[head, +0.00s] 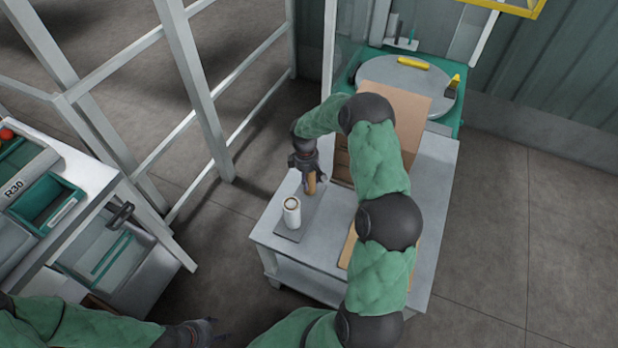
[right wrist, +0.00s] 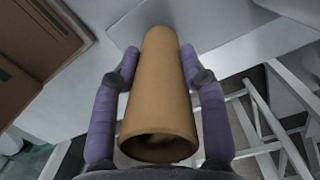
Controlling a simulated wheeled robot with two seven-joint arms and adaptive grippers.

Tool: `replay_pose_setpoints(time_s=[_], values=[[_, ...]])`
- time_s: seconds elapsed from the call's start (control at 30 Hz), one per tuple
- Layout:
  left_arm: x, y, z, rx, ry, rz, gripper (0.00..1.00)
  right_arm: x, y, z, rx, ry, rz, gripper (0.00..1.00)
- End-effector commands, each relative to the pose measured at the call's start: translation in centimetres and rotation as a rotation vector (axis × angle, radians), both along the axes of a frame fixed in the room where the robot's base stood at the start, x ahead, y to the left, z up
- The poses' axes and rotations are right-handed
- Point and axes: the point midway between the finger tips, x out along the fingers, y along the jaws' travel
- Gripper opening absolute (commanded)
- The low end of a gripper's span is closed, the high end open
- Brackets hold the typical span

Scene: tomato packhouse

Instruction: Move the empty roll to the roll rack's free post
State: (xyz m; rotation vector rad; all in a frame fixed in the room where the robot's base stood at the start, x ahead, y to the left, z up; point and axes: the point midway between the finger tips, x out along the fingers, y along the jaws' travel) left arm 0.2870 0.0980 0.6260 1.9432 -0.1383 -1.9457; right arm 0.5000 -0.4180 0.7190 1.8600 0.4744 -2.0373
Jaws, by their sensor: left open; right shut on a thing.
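The empty roll (head: 311,185) is a bare brown cardboard tube. My right gripper (head: 309,178) is shut on it over the far end of the roll rack. In the right wrist view the tube (right wrist: 160,85) sits between the two purple fingers, its hollow end towards the camera. The roll rack (head: 289,235) is a grey plate on the table, with a white roll (head: 292,214) upright at its near end. I see no bare post; I cannot tell whether the tube is around one or above it. My left gripper (head: 207,329) is open and empty at the bottom edge, far from the rack.
The grey table (head: 437,180) also carries an open cardboard box (head: 408,108), behind my right arm. A round grey turntable (head: 440,92) on a green base stands behind. A bench with a green crate (head: 47,202) is at left, beside a white metal frame (head: 190,85).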

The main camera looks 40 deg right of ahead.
Motion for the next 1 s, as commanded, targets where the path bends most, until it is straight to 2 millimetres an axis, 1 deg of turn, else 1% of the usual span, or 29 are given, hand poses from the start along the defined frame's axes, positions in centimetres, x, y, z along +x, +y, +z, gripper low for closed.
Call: replay_pose_setpoints(time_s=[0.17, 0.43, 0.47, 0.5, 0.53, 0.57, 1.0], values=[[0.0, 0.0, -0.38, 0.0, 0.0, 0.0, 0.54, 0.0, -0.01, -0.61, 0.0, 0.0, 0.0, 0.17], [0.0, 0.0, -0.35, 0.0, 0.0, 0.0, 0.54, 0.0, -0.01, -0.61, 0.0, 0.0, 0.0, 0.17], [0.0, 0.0, -0.35, 0.0, 0.0, 0.0, 0.54, 0.0, -0.01, -0.61, 0.0, 0.0, 0.0, 0.49], [0.0, 0.0, -0.35, 0.0, 0.0, 0.0, 0.54, 0.0, -0.01, -0.61, 0.0, 0.0, 0.0, 0.6], [0.01, 0.0, -0.35, 0.0, 0.0, 0.0, 0.54, 0.0, -0.01, -0.61, 0.0, 0.0, 0.0, 0.69], [0.0, 0.0, -0.35, 0.0, 0.0, 0.0, 0.54, 0.0, -0.01, -0.61, 0.0, 0.0, 0.0, 0.71], [0.01, 0.0, -0.36, 0.0, 0.0, 0.0, 0.54, -0.02, 0.0, -0.63, 0.0, 0.001, 0.0, 0.71]])
